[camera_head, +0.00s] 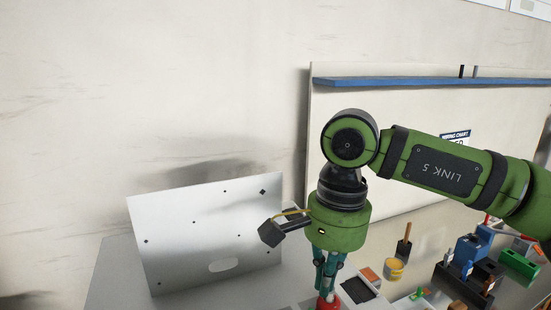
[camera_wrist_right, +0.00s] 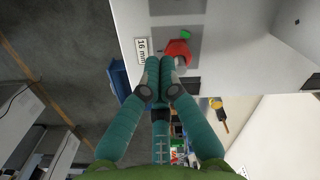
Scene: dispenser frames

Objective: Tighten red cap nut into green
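The red cap nut (camera_wrist_right: 178,52) shows in the right wrist view just beyond my right fingertips, over a grey square patch. It also shows at the bottom edge of the head view (camera_head: 327,303), directly below the teal fingers. A small green part (camera_wrist_right: 187,34) lies close beside the red nut; I cannot tell whether they are joined. My right gripper (camera_wrist_right: 160,66) points at the nut, with two teal fingertips close together. The contact between fingers and nut is hidden, so I cannot tell whether it is held. My left gripper is not in view.
A tilted silver panel (camera_head: 205,235) stands left of my right arm. A yellow cup (camera_head: 394,269), blue block (camera_head: 467,249) and green block (camera_head: 519,263) stand on the table at right. A "16 mm" label (camera_wrist_right: 142,50) is beside the work spot. A board with a blue shelf (camera_head: 420,82) stands behind.

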